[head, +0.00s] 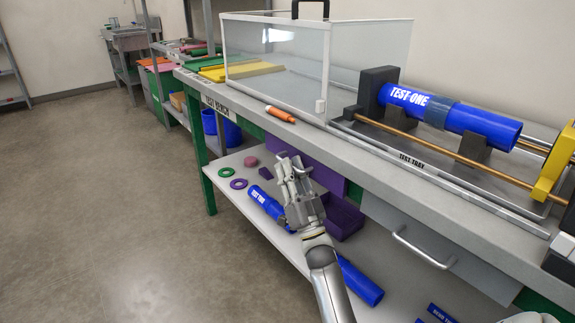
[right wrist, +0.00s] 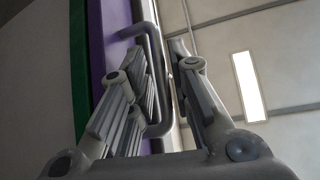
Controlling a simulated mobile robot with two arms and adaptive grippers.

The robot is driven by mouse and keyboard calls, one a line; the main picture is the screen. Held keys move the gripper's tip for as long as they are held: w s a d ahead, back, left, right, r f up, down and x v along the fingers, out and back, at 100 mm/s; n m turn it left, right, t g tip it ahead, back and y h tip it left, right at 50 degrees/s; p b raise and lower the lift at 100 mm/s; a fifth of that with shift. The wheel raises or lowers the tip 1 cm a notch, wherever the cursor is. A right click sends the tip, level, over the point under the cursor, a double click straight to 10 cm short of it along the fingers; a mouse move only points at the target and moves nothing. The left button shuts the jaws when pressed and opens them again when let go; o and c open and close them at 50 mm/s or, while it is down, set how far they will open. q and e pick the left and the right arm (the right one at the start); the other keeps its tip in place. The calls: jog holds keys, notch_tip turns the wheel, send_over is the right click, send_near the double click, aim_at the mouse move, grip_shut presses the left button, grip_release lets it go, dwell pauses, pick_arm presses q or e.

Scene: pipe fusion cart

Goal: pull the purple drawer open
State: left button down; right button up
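The purple drawer (head: 325,178) is under the bench top, its front flush with the bench side, so it looks shut. My right gripper (head: 290,163) is in front of it and hides part of the front and its handle in the head view. In the right wrist view the purple front (right wrist: 113,35) stands at the left, with its grey bar handle (right wrist: 157,45) between the two fingers of my right gripper (right wrist: 160,85). The fingers look parted around the bar; firm contact on both sides does not show.
A grey drawer with a metal handle (head: 422,248) is to the right. A purple bin (head: 343,218), blue pipes (head: 360,280) and rings (head: 238,183) lie on the lower shelf (head: 240,208). An orange marker (head: 280,114) lies on the bench top. Open floor (head: 110,200) is at the left.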

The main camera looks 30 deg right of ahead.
pick_arm(q)
jog(key=shift+w+r, duration=0.1)
jog(key=shift+w, duration=0.1)
pick_arm(e)
jog(key=shift+x, duration=0.8)
grip_shut()
pick_arm(q)
jog(key=shift+d, duration=0.1)
pick_arm(e)
jog(key=shift+a, duration=0.1)
